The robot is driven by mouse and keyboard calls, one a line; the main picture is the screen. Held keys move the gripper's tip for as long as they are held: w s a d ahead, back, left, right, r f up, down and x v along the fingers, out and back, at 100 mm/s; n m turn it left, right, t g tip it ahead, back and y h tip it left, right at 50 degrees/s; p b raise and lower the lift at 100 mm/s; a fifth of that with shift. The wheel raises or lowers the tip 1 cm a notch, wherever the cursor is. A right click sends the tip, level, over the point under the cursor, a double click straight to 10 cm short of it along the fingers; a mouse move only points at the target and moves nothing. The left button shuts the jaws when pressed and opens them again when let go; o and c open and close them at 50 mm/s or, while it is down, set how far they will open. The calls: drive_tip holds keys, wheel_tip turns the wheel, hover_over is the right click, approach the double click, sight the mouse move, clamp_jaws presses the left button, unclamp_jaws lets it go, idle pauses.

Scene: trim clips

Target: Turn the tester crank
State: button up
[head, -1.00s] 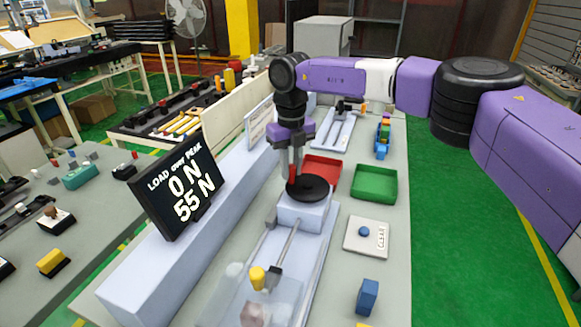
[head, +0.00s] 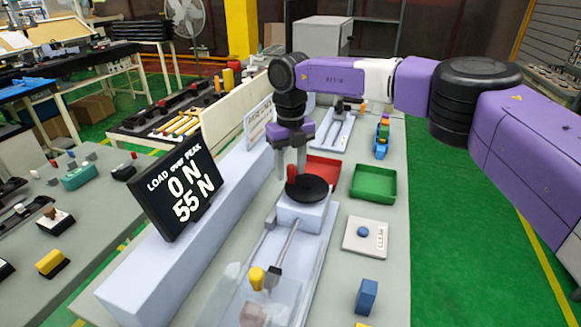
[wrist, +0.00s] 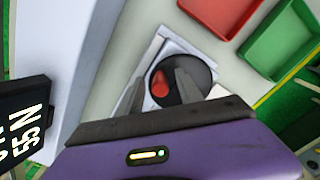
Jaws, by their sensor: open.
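The tester crank is a black disc (head: 307,188) with a red handle (head: 291,184) near its left edge, on a pale block at the end of the tester. In the wrist view the red handle (wrist: 160,84) stands on the black disc (wrist: 188,84). My gripper (head: 290,175) points down just over the handle side of the disc. In the wrist view its two fingers (wrist: 160,77) are apart, one on each side of the handle, with gaps. The load display (head: 180,188) reads 0 N and, below it, peak 55 N.
A red tray (head: 325,167) lies behind the crank and a green tray (head: 374,184) to its right. A pad with a blue CLEAR button (head: 363,232) and a blue block (head: 366,296) are nearer. A yellow-tipped lever (head: 257,277) lies in front.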

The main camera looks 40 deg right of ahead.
drive_tip(key=shift+r+b, duration=0.45)
drive_tip(key=shift+r, duration=3.5)
drive_tip(key=shift+s+f, duration=0.1)
